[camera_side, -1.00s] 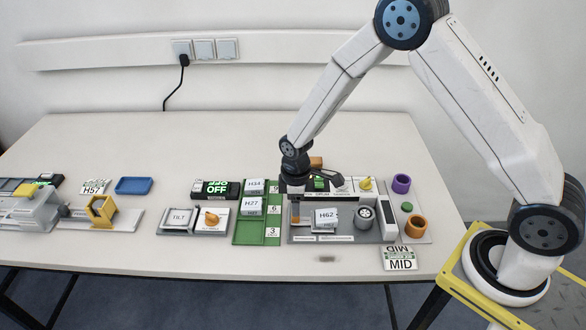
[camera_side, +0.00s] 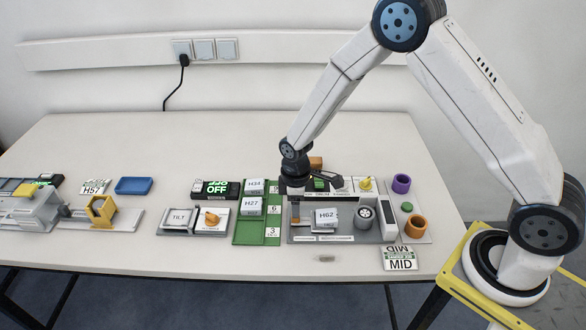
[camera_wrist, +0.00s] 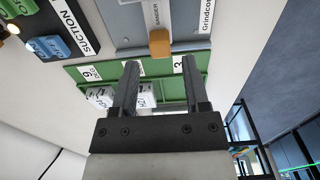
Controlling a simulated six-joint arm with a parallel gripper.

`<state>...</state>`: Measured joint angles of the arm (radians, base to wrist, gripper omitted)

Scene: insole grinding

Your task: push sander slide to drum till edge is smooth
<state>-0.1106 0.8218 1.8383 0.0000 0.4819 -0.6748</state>
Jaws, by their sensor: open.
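The grey sander station (camera_side: 345,238) sits at the right part of the table. It carries a white block labelled H62 (camera_side: 325,219) and, to its right, a round drum (camera_side: 366,217). A small orange-brown handle (camera_side: 295,211) is at the station's left end; it also shows in the wrist view (camera_wrist: 160,43), next to a SANDER label. My gripper (camera_side: 297,194) is above the station's left end. In the wrist view my gripper (camera_wrist: 159,66) has its fingers apart with nothing between them, the handle just beyond the tips. The block's edge is too small to judge.
A green rack (camera_side: 257,238) with blocks H34 and H27 stands left of the station. Further left are an OFF display (camera_side: 216,189) and a TILT fixture (camera_side: 180,219). Purple (camera_side: 401,183) and orange (camera_side: 415,227) cups are at right. The front strip is mostly clear.

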